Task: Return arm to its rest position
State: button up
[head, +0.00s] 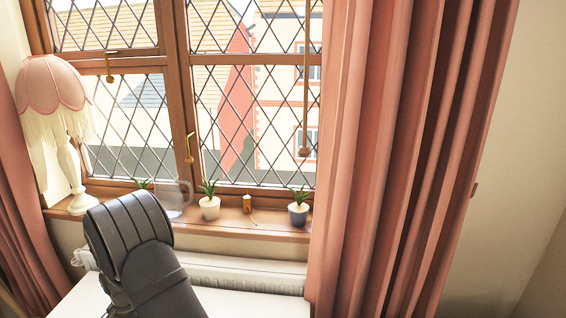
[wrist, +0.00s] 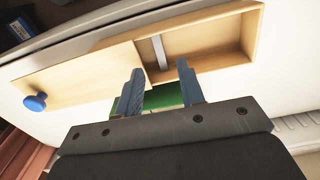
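My gripper (wrist: 160,68) shows in the wrist view, with its two grey-blue fingers standing apart and nothing seen clasped between them. A green flat thing (wrist: 162,97) lies behind the fingers; I cannot tell what it is. Beyond the fingertips is a pale wooden box or drawer (wrist: 85,77) with an open hollow (wrist: 215,42) at right and a grey strip in it. A blue round knob (wrist: 36,102) sits at its left end. In the head view only my dark arm shows at lower left; the fingers are hidden.
A white surface (head: 240,300) lies below the window, in front of a radiator (head: 245,274). The sill (head: 270,232) holds a fringed lamp (head: 68,150), a clear jug (head: 172,198), and potted plants (head: 209,207). A pink curtain (head: 400,150) hangs at right.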

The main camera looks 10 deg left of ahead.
jog(key=shift+r, duration=0.6)
